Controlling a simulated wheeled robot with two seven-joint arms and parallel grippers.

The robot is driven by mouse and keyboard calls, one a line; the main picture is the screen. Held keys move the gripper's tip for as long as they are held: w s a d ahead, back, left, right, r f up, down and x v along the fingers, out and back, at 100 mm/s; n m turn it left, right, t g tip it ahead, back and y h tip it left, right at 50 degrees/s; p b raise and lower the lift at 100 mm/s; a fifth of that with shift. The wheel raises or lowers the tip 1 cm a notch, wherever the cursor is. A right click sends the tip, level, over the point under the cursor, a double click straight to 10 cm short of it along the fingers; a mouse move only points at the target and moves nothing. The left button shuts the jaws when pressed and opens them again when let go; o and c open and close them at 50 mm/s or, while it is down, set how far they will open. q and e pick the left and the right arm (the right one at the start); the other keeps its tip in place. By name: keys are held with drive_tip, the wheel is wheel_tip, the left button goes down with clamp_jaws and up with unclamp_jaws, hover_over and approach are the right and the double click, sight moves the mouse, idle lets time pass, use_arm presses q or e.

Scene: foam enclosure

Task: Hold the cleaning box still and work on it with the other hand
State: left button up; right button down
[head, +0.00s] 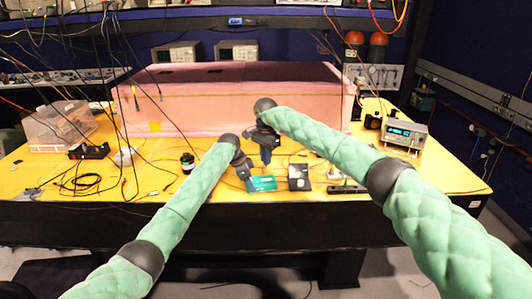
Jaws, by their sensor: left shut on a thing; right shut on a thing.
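The cleaning box appears to be the small teal box (262,184) on the yellow table near its front edge, at the middle of the head view. My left gripper (246,174) is at the box's left rear edge and is shut on it; its fingertips are small and partly hidden. My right gripper (264,138) is above and behind the box, shut on a dark blue upright thing (266,154). What that thing is, and whether its lower end touches the table, I cannot tell. A gap shows between it and the teal box.
A black box (299,178) stands just right of the teal box. A flat black thing (347,189) lies farther right. A pink foam enclosure (190,113) fills the back. A small black round thing (187,162), cables and a clear bin (60,127) are left; an instrument (405,135) is right.

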idle(0.4)
drive_tip(key=shift+f, duration=2.65)
drive_tip(key=shift+f, duration=0.3)
drive_tip(key=shift+w+d, duration=0.15)
drive_tip(key=shift+d, duration=0.7)
idle(1.0)
drive_tip(key=shift+d, duration=0.15)
drive_tip(key=shift+r, duration=0.15)
idle(0.4)
drive_tip(key=shift+r, duration=2.85)
use_arm(q)
drive_tip(key=o, duration=1.2)
drive_tip(key=shift+c, duration=0.2)
